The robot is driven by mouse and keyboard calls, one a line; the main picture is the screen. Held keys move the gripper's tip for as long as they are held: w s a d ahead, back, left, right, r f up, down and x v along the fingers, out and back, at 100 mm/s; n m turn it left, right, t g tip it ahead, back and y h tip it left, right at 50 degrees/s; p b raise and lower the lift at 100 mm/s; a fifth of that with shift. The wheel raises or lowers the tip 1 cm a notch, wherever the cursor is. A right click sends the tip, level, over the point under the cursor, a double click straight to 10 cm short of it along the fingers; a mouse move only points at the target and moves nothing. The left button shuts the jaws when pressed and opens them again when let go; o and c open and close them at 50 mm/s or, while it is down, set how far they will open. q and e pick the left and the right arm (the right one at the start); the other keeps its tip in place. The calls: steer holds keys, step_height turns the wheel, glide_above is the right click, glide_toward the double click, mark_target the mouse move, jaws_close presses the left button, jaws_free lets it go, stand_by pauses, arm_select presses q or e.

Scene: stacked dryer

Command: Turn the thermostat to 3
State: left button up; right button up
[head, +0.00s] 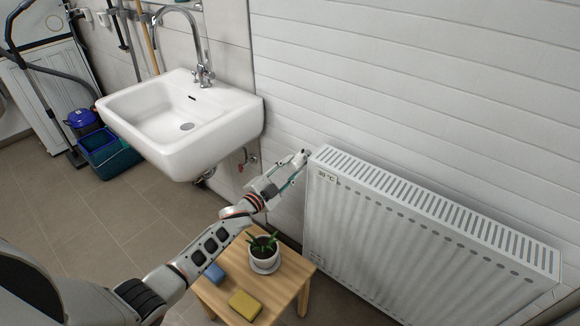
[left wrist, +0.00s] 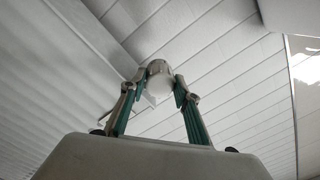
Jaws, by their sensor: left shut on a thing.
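The thermostat is a pale round knob (left wrist: 160,80) between my fingertips in the left wrist view. In the head view it sits at the radiator's upper left corner, mostly hidden by my gripper. My left gripper (head: 298,163) reaches it from the left, and its two green-padded fingers are shut on the knob from both sides, as the left wrist view (left wrist: 159,88) also shows. The number that the knob is set to cannot be read. My right gripper is not in view.
A wooden stool (head: 290,277) below my arm holds a potted plant (head: 264,253), a yellow sponge (head: 245,305) and a blue sponge (head: 214,273). A sink (head: 185,120) hangs at left.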

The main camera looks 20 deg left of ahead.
arm_select(q)
steer(key=shift+n+p, duration=0.4)
steer(key=shift+n, duration=0.7)
steer(key=o, duration=0.8)
steer(key=shift+o, duration=0.2)
steer(key=v, duration=1.2)
steer(key=s+d+f+n+g+y, duration=0.1)
steer(key=s+f, duration=0.3)
steer(key=s, duration=0.5)
steer(key=s+d+f+n+g+y, duration=0.1)
steer(key=s+d+f+n+g, duration=0.2)
steer(key=s, duration=0.7)
steer(key=s+d+f+n+g+y, duration=0.1)
steer(key=s+d+f+n+g, duration=0.1)
steer(key=s+f, duration=0.4)
steer(key=s+d+n, duration=0.1)
steer(key=s, duration=0.3)
steer(key=shift+s+f+g, duration=0.25)
steer(key=shift+f+g, duration=0.15)
